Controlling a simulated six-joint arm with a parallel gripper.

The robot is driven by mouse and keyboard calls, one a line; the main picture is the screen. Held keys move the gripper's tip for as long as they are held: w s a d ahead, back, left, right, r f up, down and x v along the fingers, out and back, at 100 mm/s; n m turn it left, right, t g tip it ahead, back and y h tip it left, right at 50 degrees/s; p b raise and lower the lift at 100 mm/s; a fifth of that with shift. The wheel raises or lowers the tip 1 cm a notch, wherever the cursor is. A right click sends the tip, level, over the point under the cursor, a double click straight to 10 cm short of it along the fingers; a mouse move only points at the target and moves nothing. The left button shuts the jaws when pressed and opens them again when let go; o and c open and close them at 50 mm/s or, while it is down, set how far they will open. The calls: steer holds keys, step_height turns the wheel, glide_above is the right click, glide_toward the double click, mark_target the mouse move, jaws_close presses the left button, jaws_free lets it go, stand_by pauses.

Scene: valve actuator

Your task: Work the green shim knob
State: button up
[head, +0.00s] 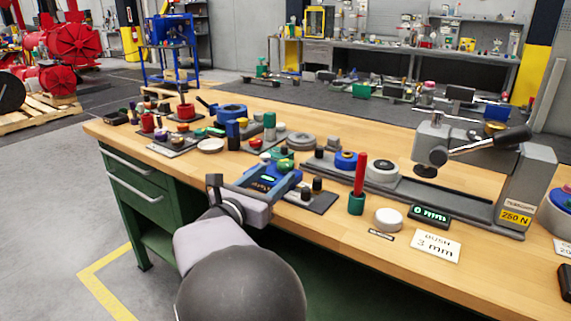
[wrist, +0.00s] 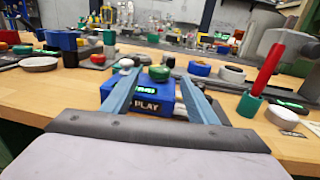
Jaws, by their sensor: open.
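The green shim knob (wrist: 159,73) is a low round cap on top of a blue box (wrist: 145,100) marked "PLAY" with a small lit green display. In the head view the knob (head: 285,164) shows just beyond the blue box (head: 264,183). My gripper (wrist: 160,77) is open, with its two blue-grey fingers apart and nothing held. In the wrist view the knob appears between the fingertips; I cannot tell whether they touch it. My gripper (head: 278,170) also reaches over the blue box in the head view.
A white knob (wrist: 126,63) sits left of the green one. To the right stand a red rod in a green base (head: 357,190), a white disc (head: 388,219) and a grey press (head: 470,150). Several small parts crowd the left bench. The front wooden edge is fairly clear.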

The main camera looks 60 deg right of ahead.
mark_target(281, 169)
steer(key=shift+w+d+p, duration=0.2)
steer(key=shift+d, duration=1.6)
steer(key=shift+w+d+p, duration=0.15)
steer(key=shift+w+d, duration=0.05)
steer(key=shift+d, duration=1.55)
steer(key=shift+c, duration=0.3)
steer(key=c, duration=1)
